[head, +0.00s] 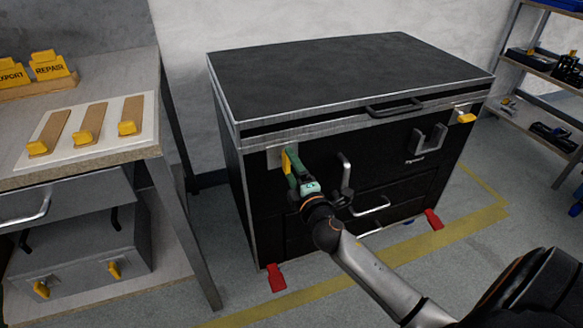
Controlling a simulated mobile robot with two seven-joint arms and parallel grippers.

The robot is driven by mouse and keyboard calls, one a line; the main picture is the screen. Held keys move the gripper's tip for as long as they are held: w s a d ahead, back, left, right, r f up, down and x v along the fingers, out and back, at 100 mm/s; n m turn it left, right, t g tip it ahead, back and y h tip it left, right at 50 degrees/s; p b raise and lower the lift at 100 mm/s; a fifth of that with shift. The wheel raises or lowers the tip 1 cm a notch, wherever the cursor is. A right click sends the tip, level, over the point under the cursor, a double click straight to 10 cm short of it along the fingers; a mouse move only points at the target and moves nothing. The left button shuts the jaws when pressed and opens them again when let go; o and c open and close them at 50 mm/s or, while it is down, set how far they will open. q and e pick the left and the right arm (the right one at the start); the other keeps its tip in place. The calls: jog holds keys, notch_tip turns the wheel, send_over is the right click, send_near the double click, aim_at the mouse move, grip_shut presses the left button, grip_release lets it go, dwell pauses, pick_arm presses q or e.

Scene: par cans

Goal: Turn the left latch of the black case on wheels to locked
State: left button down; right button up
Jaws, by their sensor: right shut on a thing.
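The black case on wheels (345,75) stands against the wall with its lid down. Its left latch (286,163) is a yellow lever on a pale metal plate at the front's upper left. The lever looks close to upright. My right gripper (293,168) is shut on this lever and hides part of it and of the plate. The right latch (466,118) of the case is at the upper right, its yellow lever lying roughly level. My left gripper is not in view.
A lid handle (395,108), a bracket (428,140) and drawer handles (370,205) stick out from the case. Red pedals (276,278) sit low at its front. A workbench (100,158) stands left, shelves (545,70) right. Yellow tape marks the floor.

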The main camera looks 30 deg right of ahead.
jog(key=o, duration=1.2)
jog(key=v, duration=1.2)
jog(key=shift+s, duration=0.3)
